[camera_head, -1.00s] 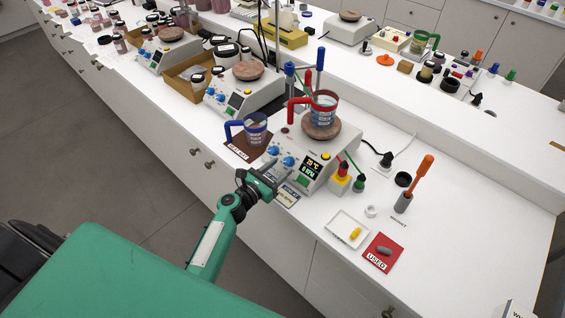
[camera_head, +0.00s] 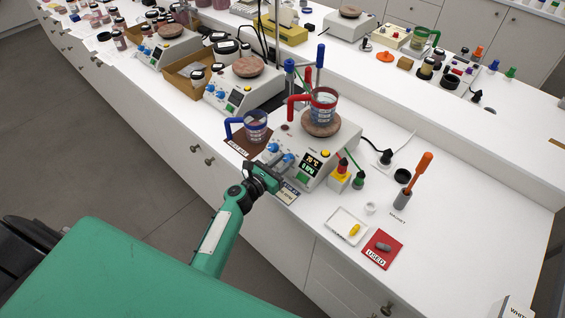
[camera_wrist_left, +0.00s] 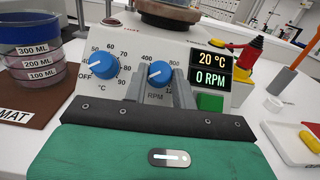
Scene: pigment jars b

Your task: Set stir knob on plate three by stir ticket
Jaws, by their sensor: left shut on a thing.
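The near hotplate (camera_head: 322,150) has a front panel with two blue knobs. In the left wrist view the stir knob (camera_wrist_left: 160,73), marked RPM, sits between the fingers of my left gripper (camera_wrist_left: 164,92), which are shut on it. The temperature knob (camera_wrist_left: 103,65) is to its left, apart from the fingers. The display (camera_wrist_left: 211,68) reads 20 °C and 0 RPM. In the head view my left gripper (camera_head: 275,170) reaches the panel from the front. A ticket (camera_head: 288,194) lies before the plate; its text is too small to read. My right gripper is not in view.
A red-handled beaker (camera_head: 323,106) stands on the plate's round top. A blue-handled beaker (camera_head: 256,128) stands on a brown mat to the left. A white tray (camera_head: 346,228) and a red USED card (camera_head: 382,249) lie to the right. The bench's right end is fairly clear.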

